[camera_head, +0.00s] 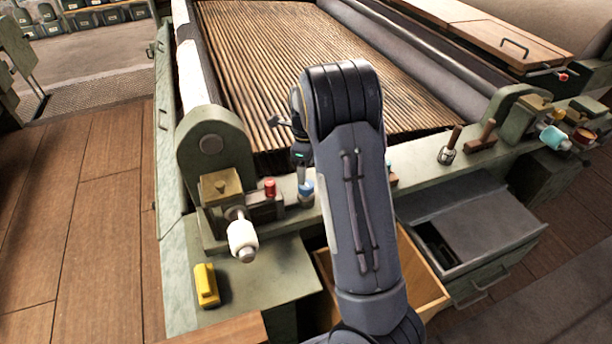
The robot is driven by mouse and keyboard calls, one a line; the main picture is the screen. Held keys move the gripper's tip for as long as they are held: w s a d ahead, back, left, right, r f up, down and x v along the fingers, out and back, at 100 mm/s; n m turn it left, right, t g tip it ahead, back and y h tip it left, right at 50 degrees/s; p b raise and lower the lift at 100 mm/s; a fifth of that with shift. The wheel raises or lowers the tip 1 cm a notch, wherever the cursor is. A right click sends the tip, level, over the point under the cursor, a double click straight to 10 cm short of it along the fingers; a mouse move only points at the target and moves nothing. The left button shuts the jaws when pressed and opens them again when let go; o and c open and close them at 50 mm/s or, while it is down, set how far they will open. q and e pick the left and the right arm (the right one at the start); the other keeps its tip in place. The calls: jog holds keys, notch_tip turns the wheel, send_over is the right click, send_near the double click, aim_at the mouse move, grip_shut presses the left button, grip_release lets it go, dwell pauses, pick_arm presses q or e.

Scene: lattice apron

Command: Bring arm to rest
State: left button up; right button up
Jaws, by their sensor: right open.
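My right arm (352,200) rises from the bottom middle and bends over the front of the machine. Its right gripper (302,178) hangs at the left of the bend, partly hidden behind the arm, with a small green light on its body. It is open, and I see nothing held in it. It is above the front rail near a blue-topped knob (306,190); I cannot tell whether they touch. My left gripper is not in view.
A slatted roller bed (250,60) fills the machine's middle. A red knob (270,187), a white handle (242,238) and a yellow object (206,286) are at left. An open wooden drawer (425,280) and a grey box (475,225) are at right. Wooden floor (80,220) is clear at left.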

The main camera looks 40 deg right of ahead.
jog(key=shift+r, duration=0.9)
